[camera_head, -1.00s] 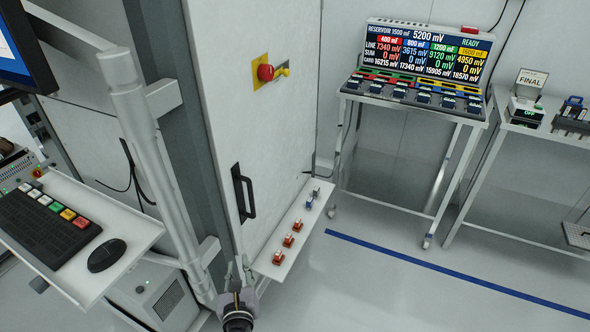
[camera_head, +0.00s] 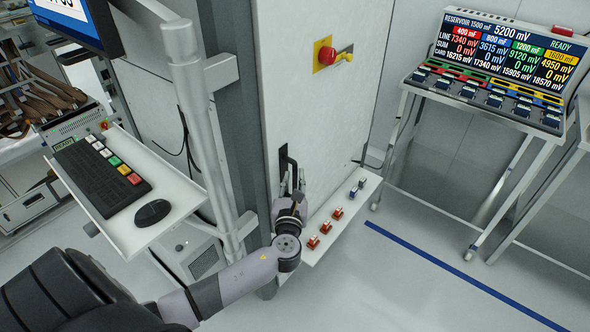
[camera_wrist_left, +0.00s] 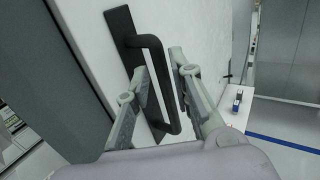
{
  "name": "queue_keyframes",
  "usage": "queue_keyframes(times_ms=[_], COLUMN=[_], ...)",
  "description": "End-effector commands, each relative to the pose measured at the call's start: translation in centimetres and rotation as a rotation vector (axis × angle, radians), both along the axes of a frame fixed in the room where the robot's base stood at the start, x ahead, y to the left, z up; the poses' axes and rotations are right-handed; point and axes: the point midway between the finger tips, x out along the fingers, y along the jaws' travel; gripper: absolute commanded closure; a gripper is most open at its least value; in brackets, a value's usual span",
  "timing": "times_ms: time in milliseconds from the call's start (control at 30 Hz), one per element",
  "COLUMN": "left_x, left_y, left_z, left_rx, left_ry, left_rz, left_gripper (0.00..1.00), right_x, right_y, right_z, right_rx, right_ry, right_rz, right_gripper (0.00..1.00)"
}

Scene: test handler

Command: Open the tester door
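The tester door (camera_head: 296,100) is a tall pale panel, standing shut in the head view. Its black bar handle (camera_head: 291,163) is upright on the lower part of the door. My left gripper (camera_head: 297,190) is at the handle, and my arm hides the handle's lower part. In the left wrist view, the black handle (camera_wrist_left: 167,85) runs between the two fingers of my left gripper (camera_wrist_left: 159,66). The fingers are apart, one on each side of the bar, with a gap visible at the right finger. My right gripper is not in view.
A narrow white shelf (camera_head: 326,254) with small red and blue parts sits just right of the handle. A red-and-yellow switch (camera_head: 328,54) is above. A keyboard tray (camera_head: 133,236) and a grey post (camera_head: 200,110) stand left. Open floor lies right.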

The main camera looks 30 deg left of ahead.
Motion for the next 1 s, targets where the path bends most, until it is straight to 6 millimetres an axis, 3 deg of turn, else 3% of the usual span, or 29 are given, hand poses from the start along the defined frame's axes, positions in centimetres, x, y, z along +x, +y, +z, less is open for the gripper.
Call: queue_keyframes(times_ms=[233, 633, 933, 1000], left_x=[2.9, 3.5, 3.4, 3.4], left_y=[1.6, 2.0, 1.9, 1.9], left_z=[0.0, 0.0, 0.0, 0.0], left_rx=[-0.001, -0.002, -0.001, -0.001], left_ry=[0.000, 0.000, 0.000, 0.000], left_rz=[0.000, 0.000, 0.000, 0.000], left_gripper=[0.79, 0.79, 0.99, 1.00], right_x=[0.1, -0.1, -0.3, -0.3], right_y=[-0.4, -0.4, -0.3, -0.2], right_z=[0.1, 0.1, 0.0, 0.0], right_rx=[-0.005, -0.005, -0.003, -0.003], right_ry=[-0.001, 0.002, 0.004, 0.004], right_rz=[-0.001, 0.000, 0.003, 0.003], right_gripper=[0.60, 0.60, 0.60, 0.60])
